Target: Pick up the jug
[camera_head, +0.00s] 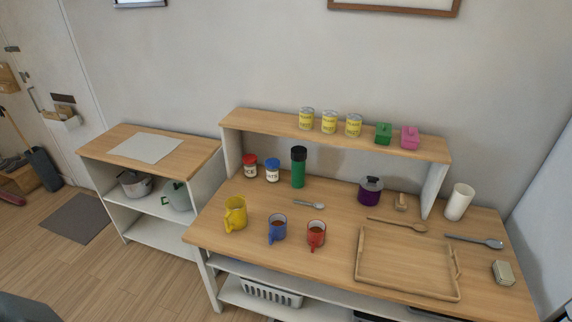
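A yellow jug (236,213) stands upright near the left end of the wooden worktop. Its handle points to the front left. Neither of my grippers shows in the head view. Nothing hides the jug.
A raised shelf (340,134) with cans and small boxes spans the worktop's back. A green flask (299,168), two jars and a purple pot (370,191) stand below it. A wooden tray (407,262) lies at the right. Worktop around the jug's left is clear.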

